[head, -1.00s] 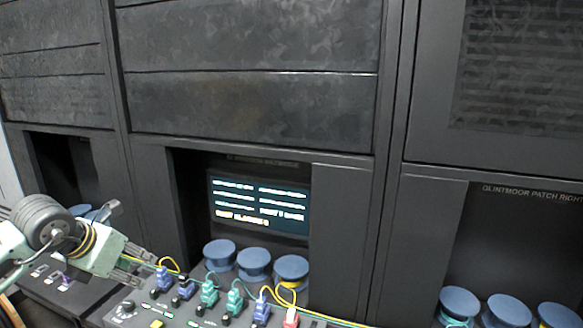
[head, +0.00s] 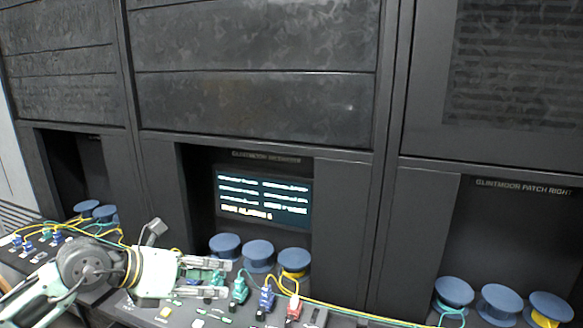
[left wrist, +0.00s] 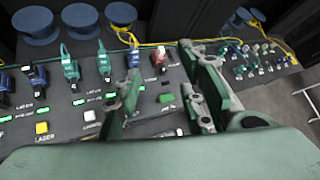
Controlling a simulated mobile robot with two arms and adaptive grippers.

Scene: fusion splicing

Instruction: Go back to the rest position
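My left gripper (head: 229,278) is at the lower left of the head view, over the front of the sloped console (head: 190,318). Its two fingers point right and are apart, with nothing seen held between them. In the left wrist view the open fingers (left wrist: 165,85) show the console surface between them. In the head view the gripper overlaps some plugs, and I cannot tell whether it touches any. My right gripper is not in view.
On the console stand a teal plug (head: 239,290), a blue plug (head: 265,298) and a red plug (head: 294,306), with cables. Blue spools (head: 258,254) sit behind, below a lit screen (head: 263,199). More spools (head: 500,300) stand at right. Dark cabinets rise behind.

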